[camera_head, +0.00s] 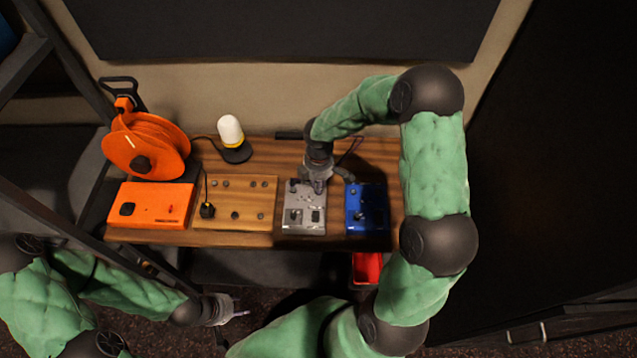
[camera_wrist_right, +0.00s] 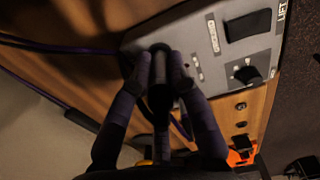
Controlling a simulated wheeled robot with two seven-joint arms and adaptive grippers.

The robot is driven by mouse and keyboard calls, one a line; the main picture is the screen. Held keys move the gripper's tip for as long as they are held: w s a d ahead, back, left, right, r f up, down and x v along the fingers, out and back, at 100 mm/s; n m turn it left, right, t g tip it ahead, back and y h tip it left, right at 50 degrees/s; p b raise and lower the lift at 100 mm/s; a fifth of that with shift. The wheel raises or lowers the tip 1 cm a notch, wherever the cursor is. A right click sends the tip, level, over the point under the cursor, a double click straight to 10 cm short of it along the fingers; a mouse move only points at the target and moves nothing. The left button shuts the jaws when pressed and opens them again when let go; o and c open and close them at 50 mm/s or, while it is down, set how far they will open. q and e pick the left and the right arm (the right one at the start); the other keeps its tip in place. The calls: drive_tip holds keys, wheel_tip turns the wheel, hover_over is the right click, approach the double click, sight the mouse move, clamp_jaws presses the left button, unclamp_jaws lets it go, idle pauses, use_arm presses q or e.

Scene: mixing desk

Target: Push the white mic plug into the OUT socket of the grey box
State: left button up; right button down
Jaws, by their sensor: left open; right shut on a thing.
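The grey box (camera_head: 303,222) stands on the wooden desk, between a wooden panel box and a blue box. In the right wrist view the grey box (camera_wrist_right: 215,68) shows a black switch, a knob and small labels I cannot read. My right gripper (camera_head: 318,184) is over the back part of the grey box. In the wrist view its fingers (camera_wrist_right: 160,70) are shut on a plug (camera_wrist_right: 159,62), which looks dark here. The plug's tip and the OUT socket are hidden, so I cannot tell whether they touch. My left gripper (camera_head: 235,309) is open and empty, below the desk's front edge.
The blue box (camera_head: 352,208) is close right of the grey box. The wooden panel box (camera_head: 238,192), orange box (camera_head: 145,205), orange cable reel (camera_head: 140,140) and white lamp (camera_head: 230,131) are left. A purple cable (camera_wrist_right: 50,47) crosses the wrist view. A red bin (camera_head: 367,268) is below the desk.

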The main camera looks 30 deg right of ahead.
drive_tip(key=shift+f+b, duration=0.3)
drive_tip(key=shift+f, duration=0.2)
drive_tip(key=c, duration=1.1)
unclamp_jaws()
drive_tip(key=shift+r, duration=0.15)
wheel_tip(320, 180, up, 12)
drive_tip(key=shift+f, duration=0.1)
